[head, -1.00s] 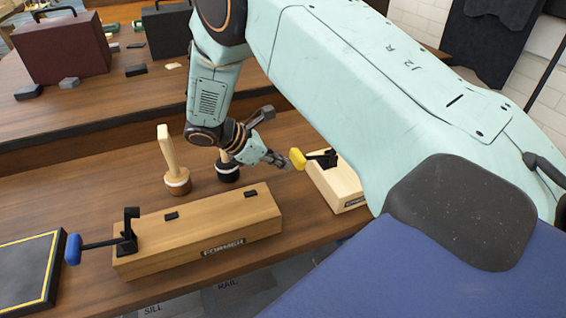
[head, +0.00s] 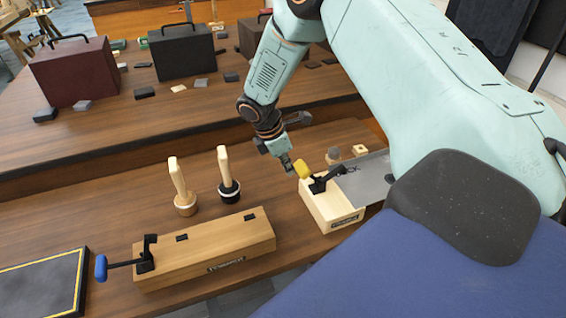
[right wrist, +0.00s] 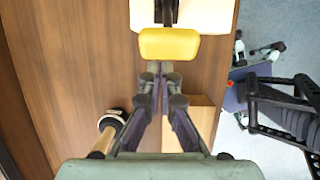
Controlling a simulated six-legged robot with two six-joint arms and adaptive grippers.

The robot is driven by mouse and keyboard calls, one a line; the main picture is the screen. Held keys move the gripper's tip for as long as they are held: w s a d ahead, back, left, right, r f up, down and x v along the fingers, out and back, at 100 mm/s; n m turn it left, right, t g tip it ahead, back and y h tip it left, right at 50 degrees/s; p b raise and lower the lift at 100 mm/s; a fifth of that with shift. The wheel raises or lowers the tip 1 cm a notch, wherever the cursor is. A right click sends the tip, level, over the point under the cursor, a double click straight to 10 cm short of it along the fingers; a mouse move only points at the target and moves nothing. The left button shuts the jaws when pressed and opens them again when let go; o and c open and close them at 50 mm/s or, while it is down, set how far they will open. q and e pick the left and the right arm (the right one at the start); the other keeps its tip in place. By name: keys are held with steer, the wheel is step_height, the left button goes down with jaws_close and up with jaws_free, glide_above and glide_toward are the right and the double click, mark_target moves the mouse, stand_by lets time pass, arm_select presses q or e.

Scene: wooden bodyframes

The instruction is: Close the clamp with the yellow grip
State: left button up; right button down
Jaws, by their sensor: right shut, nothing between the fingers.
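The yellow grip (head: 303,169) is the end of a black clamp (head: 318,186) on a pale wooden block (head: 332,212), right of centre in the head view. The grip sits left of the clamp body, and a black clamp arm slants up to the right. My right gripper (head: 289,164) is shut and empty, its fingertips close to the grip's left side. In the right wrist view the shut fingertips (right wrist: 161,75) are just below the yellow grip (right wrist: 168,45); I cannot tell whether they touch it. My left gripper is not in view.
A longer wooden block (head: 205,250) carries a clamp with a blue grip (head: 101,268). Two wooden-handled tools (head: 183,190) (head: 229,178) stand behind it. A grey metal plate (head: 365,180) lies right of the yellow-grip clamp. Cases (head: 183,52) stand on the rear bench.

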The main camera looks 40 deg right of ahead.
mark_target(302, 162)
steer(key=d+y, duration=0.1)
steer(key=r+y+p, duration=0.1)
steer(key=d+r+t+p, duration=0.1)
steer(key=shift+s+d+r+y, duration=0.15)
steer(key=shift+s+d+y, duration=0.1)
steer(key=shift+d+y, duration=0.15)
steer(key=shift+s+d+r+y, duration=0.2)
steer(key=shift+d+y, duration=0.2)
steer(key=shift+s+d+r+y, duration=0.15)
steer(key=shift+d+y, duration=0.2)
steer(key=shift+y, duration=0.05)
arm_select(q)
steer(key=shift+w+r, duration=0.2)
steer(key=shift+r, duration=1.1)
arm_select(e)
steer(key=shift+s+d+r+t+y, duration=0.1)
steer(key=shift+d+r+t+y, duration=0.1)
steer(key=shift+d+t+y, duration=0.25)
steer(key=shift+s, duration=0.1)
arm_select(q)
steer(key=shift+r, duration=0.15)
arm_select(e)
steer(key=shift+r, duration=0.1)
